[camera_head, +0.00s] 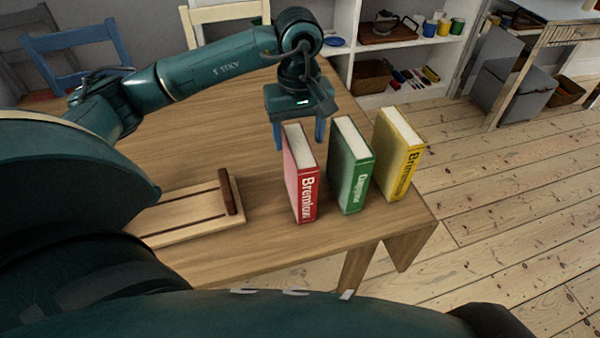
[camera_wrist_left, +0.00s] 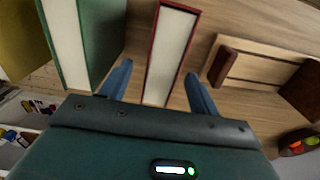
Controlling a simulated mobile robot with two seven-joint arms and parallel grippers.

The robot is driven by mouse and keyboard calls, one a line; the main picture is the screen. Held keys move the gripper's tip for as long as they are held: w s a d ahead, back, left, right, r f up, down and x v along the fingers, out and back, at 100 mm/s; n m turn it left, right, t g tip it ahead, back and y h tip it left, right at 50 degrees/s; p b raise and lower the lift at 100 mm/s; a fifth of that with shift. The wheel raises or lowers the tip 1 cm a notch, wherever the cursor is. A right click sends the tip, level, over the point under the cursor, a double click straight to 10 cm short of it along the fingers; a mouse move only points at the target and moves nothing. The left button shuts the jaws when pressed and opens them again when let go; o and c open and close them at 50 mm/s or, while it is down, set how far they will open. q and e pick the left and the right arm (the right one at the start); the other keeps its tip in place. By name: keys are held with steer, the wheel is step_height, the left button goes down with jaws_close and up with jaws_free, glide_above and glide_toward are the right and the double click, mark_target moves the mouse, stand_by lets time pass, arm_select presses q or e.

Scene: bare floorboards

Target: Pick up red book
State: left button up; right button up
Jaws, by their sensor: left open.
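The red book (camera_head: 303,185) stands upright on the wooden table, with its spine facing me. It is the leftmost of three standing books. My left gripper (camera_head: 299,135) is above and at the far end of the red book, fingers pointing down. In the left wrist view the blue fingertips (camera_wrist_left: 159,80) are open, one on each side of the red book (camera_wrist_left: 170,50), with gaps between them and its covers. The far end of the red book is partly hidden by the gripper in the head view. My right gripper is not in view.
A green book (camera_head: 357,180) and a yellow book (camera_head: 405,165) stand close to the right, near the table's right edge. A wooden book holder (camera_head: 185,212) with a brown end piece lies to the left. Chairs (camera_head: 75,50) stand behind the wooden table (camera_head: 270,240).

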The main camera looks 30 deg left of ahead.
arm_select(q)
steer(key=f, duration=0.3)
steer(key=f+p, duration=0.1)
steer(key=shift+s+d+f, duration=0.25)
steer(key=shift+s+f, duration=0.1)
steer(key=shift+s, duration=0.05)
steer(key=shift+f, duration=0.55)
jaws_close()
steer(key=shift+w+r, duration=0.1)
